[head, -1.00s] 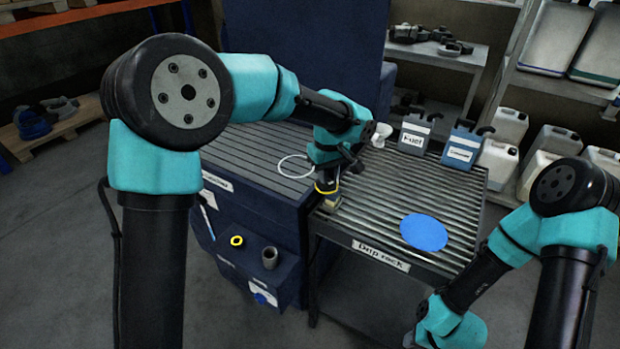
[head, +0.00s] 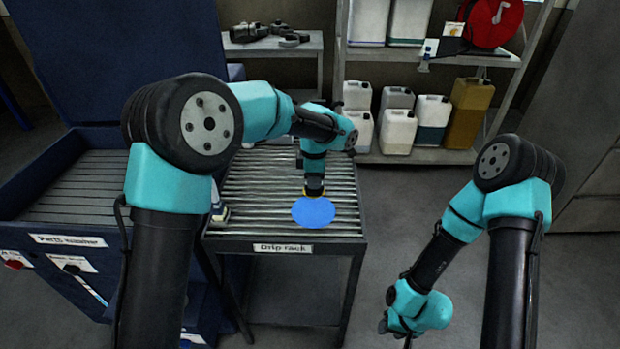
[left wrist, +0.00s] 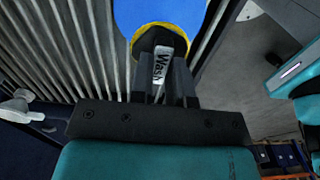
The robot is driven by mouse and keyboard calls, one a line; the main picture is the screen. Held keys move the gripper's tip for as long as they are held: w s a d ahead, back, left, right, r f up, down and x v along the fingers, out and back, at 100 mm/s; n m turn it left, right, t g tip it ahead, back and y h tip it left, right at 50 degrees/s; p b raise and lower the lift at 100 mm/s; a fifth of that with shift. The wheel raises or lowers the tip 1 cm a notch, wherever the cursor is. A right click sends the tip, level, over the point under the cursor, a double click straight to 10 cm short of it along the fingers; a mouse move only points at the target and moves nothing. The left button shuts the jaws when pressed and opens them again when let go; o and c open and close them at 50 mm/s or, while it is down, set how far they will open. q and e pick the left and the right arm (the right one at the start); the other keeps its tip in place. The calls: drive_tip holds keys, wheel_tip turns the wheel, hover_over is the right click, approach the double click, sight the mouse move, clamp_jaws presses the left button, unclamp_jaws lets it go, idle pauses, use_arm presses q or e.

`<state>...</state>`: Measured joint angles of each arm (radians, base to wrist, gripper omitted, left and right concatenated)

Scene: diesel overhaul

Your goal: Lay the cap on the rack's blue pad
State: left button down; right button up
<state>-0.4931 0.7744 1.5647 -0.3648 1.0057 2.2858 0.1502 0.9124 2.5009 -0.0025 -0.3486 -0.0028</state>
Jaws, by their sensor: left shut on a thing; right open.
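My left gripper (head: 314,186) is shut on the cap, pointing down over the rack. The cap (left wrist: 150,40) is dark with a yellow rim, and a white "Wash" label shows between the fingers in the left wrist view. The round blue pad (head: 313,213) lies on the slatted drip rack (head: 255,212). The cap is at the pad's far edge in the head view and overlaps the pad (left wrist: 165,10) in the wrist view. I cannot tell whether they touch. My right gripper (head: 396,326) is open, low and away from the rack at the right.
The parts washer (head: 80,185) stands left of the rack, with its lid raised. Behind are a shelf with several jugs (head: 398,130) and a low grey shelf (head: 275,45). The floor right of the rack is clear.

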sight(314, 195)
idle(0.3)
use_arm(q)
drive_tip(key=shift+f, duration=3.35)
drive_tip(key=c, duration=1)
unclamp_jaws()
drive_tip(key=shift+r, duration=0.15)
wheel_tip(314, 195, up, 17)
drive_tip(key=shift+r, duration=0.1)
